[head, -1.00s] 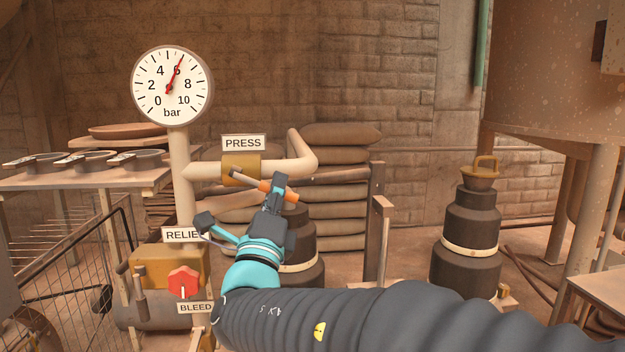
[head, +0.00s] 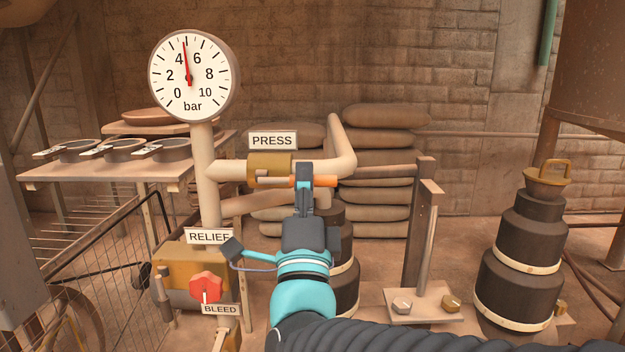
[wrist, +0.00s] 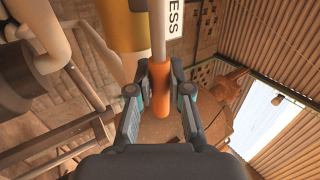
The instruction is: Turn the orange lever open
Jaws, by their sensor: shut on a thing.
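The lever's orange grip (head: 327,182) sticks out to the right from the brass valve body (head: 268,166) under the PRESS sign (head: 272,140). The lever lies almost level, along the cream pipe. My gripper (head: 305,178) is shut on the orange grip. In the wrist view the grip (wrist: 161,92) sits between the two fingers of my gripper (wrist: 159,84), and its grey rod runs up past the brass body (wrist: 123,25). The gauge (head: 190,76) needle points between 4 and 6 bar.
A red knob (head: 206,287) by the BLEED sign (head: 221,309) and the RELIEF sign (head: 209,236) are low on the left. Stacked sacks (head: 385,142) stand behind the pipe. A post (head: 419,225) and dark stacked weights (head: 522,255) stand to the right.

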